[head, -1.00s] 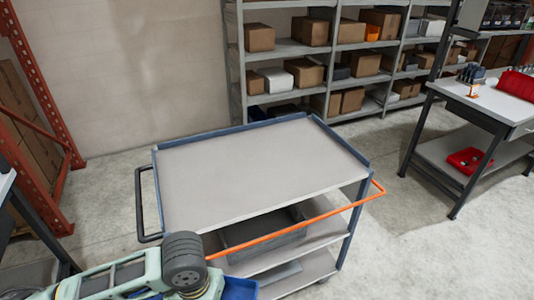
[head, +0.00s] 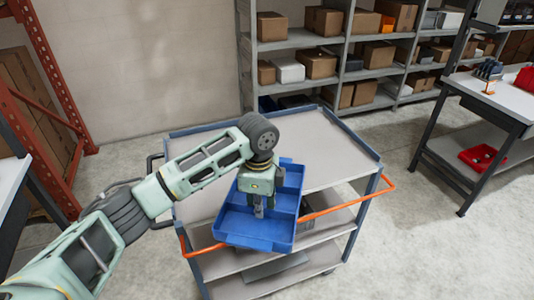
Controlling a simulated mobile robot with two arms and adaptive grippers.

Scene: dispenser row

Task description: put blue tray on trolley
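The blue tray (head: 240,226), with compartments inside, is in the head view at the front edge of the trolley (head: 322,152). It covers part of the trolley's top shelf and of its orange front handle in the picture. My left gripper (head: 259,209) reaches down into the tray and appears shut on its inner divider; the fingertips are partly hidden. The tray seems held up, with its near end past the trolley's front edge. Whether its underside touches the shelf cannot be told. My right gripper is not in view.
The trolley's top is otherwise bare. Its lower shelf carries a grey bin (head: 338,222). A workbench (head: 503,100) with a red bin (head: 482,157) below stands at right. Shelving (head: 300,42) with boxes is behind, and an orange rack (head: 50,122) stands at left.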

